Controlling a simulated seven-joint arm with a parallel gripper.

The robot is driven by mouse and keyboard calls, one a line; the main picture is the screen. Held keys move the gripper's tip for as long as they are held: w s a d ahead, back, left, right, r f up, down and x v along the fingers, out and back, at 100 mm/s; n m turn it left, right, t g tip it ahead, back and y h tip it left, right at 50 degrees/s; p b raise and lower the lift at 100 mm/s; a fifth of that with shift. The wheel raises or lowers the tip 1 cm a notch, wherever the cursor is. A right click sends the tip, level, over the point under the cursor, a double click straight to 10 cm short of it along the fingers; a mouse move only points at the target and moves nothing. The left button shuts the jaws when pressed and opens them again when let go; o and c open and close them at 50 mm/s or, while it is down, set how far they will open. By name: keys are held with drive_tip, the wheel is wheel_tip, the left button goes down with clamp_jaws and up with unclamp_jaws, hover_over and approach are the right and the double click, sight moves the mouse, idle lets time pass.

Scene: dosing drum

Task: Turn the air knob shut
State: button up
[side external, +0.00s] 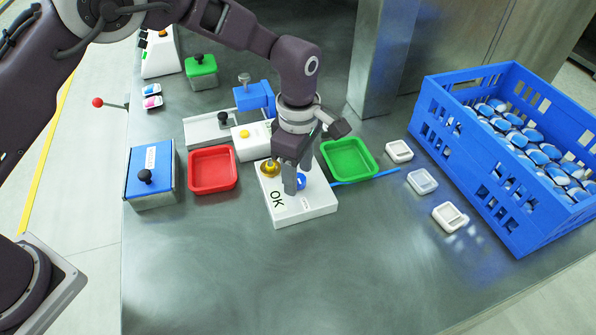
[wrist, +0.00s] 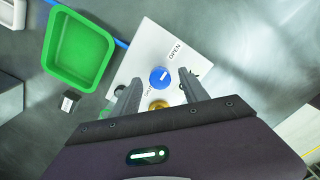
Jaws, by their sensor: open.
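The air knob is a round blue knob (wrist: 160,77) with a short white mark, on a white box (wrist: 147,47). The mark sits toward the knob's upper right. An OPEN label is beyond the knob, and another label, partly hidden, is near the left finger. My gripper (wrist: 160,80) is open, with one finger on each side of the knob; I cannot tell whether they touch it. In the side external view my gripper (side external: 291,190) points down over the white box (side external: 291,213) marked OK, and the knob (side external: 300,181) is partly hidden behind a finger.
A brass dome (side external: 270,168) stands on the box close to my gripper. A green tray (side external: 349,160) and blue tube (side external: 368,178) are right of it, a red tray (side external: 212,171) left. A blue crate (side external: 510,205) stands far right. The front table is clear.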

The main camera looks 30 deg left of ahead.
drive_tip(key=shift+f, duration=0.3)
clamp_jaws()
